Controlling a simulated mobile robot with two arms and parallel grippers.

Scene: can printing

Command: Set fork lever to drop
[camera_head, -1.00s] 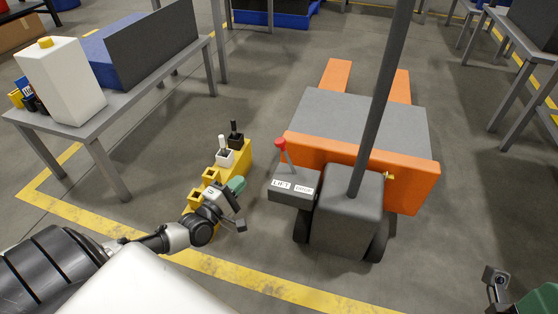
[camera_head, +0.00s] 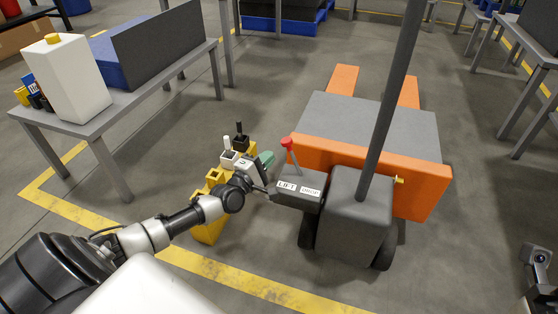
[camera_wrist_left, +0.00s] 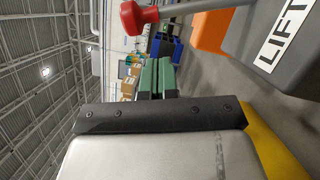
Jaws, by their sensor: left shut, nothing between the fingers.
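The fork lever has a red knob (camera_head: 287,142) on a grey shaft. It rises from a dark control box (camera_head: 297,199) and leans left, toward the side of the LIFT label (camera_head: 287,187). The DROP label (camera_head: 310,192) is to its right. My left gripper (camera_head: 268,159), with green fingers, is shut and empty, just left of the lever and apart from it. In the left wrist view its green fingers (camera_wrist_left: 158,80) are together, with the red knob (camera_wrist_left: 137,17) above them. My right gripper is only partly visible at the lower right edge; its fingers are unclear.
The orange pallet truck (camera_head: 420,195) with its dark mast (camera_head: 390,90) stands right of the box. A yellow holder (camera_head: 208,230) with a white and a black lever stands beside my left arm. A grey table (camera_head: 130,110) is at left.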

